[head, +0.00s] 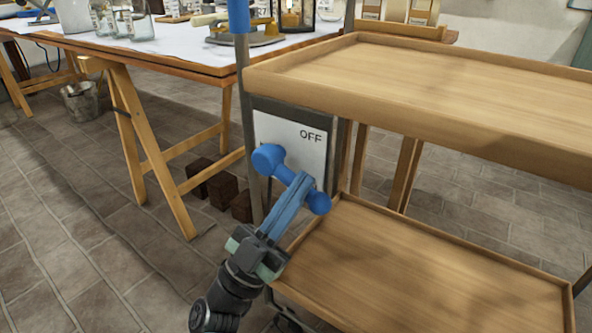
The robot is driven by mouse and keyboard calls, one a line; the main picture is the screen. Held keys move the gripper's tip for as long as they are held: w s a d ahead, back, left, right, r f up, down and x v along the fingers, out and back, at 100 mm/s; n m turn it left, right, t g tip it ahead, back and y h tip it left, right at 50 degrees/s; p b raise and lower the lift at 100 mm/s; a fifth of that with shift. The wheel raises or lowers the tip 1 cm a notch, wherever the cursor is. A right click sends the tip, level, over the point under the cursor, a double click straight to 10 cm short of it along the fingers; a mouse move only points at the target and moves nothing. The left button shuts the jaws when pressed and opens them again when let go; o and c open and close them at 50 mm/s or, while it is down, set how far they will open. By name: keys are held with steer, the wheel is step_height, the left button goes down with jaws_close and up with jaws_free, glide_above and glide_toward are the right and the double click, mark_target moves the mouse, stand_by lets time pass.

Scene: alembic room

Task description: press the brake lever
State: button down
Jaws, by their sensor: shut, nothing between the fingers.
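The brake lever (268,158) is blue, with a rounded knob at its upper left and another at its lower right. It sits in front of a pale panel (288,137) marked OFF on the end of a wooden cart. My gripper (303,180) reaches up from the bottom of the view, with its long blue-grey fingers shut and empty. The fingers cross in front of the middle of the lever and hide part of it. I cannot tell whether the fingertips touch the lever.
The cart has an upper wooden tray (430,85) and a lower tray (420,275), both bare. A trestle table (190,52) with glassware and a scale stands at the upper left. A bucket (82,101) and dark blocks (222,190) are on the floor. Tiled floor is open at the left.

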steer(key=shift+a+f+m+g+h+b, duration=0.15)
steer(key=shift+f+m+g+b, duration=0.1)
steer(key=shift+f, duration=0.15)
steer(key=shift+a+f+m+g+h+b, duration=0.15)
steer(key=shift+f+m, duration=0.1)
steer(key=shift+f, duration=0.15)
steer(key=shift+w+f, duration=0.1)
steer(key=shift+f, duration=0.05)
